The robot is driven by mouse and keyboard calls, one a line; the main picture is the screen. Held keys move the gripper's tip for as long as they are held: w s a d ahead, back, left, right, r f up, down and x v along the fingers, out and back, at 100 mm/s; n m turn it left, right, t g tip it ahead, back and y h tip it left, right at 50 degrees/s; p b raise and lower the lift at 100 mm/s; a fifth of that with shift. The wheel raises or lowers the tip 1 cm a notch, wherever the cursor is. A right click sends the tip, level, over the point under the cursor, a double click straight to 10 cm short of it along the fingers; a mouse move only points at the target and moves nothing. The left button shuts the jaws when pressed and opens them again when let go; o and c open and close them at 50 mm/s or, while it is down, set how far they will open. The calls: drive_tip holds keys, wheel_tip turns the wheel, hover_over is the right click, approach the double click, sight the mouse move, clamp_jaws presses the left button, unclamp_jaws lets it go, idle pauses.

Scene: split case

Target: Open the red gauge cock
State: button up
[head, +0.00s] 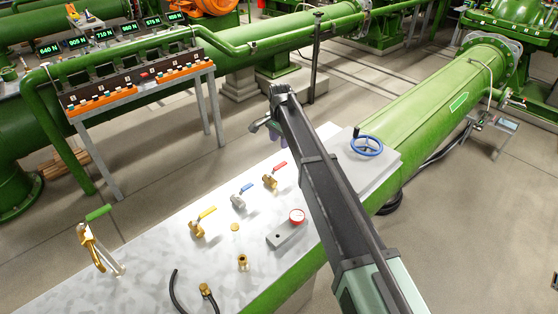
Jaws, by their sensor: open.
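The red-handled cock (271,181) has a brass body and stands on the grey metal bench top (150,262). Its red lever points up and to the right in the head view. My gripper (260,125) is open at the far end of my arm, apart from the cock and above it in the picture. No object shows between its fingers. The gripper is small here, and its height above the bench is hard to tell.
A blue-handled cock (239,201) and a yellow-handled cock (198,229) stand in line with the red one. A red-rimmed gauge (296,216), a blue handwheel (367,144) and a tall green-handled brass fitting (92,243) are nearby. My arm covers part of the bench's right side.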

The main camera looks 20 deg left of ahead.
sight(280, 165)
wheel_tip(280, 165, down, 11)
drive_tip(key=b, duration=1.1)
drive_tip(key=shift+w+f, duration=0.1)
drive_tip(key=shift+f, duration=0.1)
drive_tip(key=shift+r, duration=0.1)
drive_tip(key=shift+r, duration=0.1)
clamp_jaws()
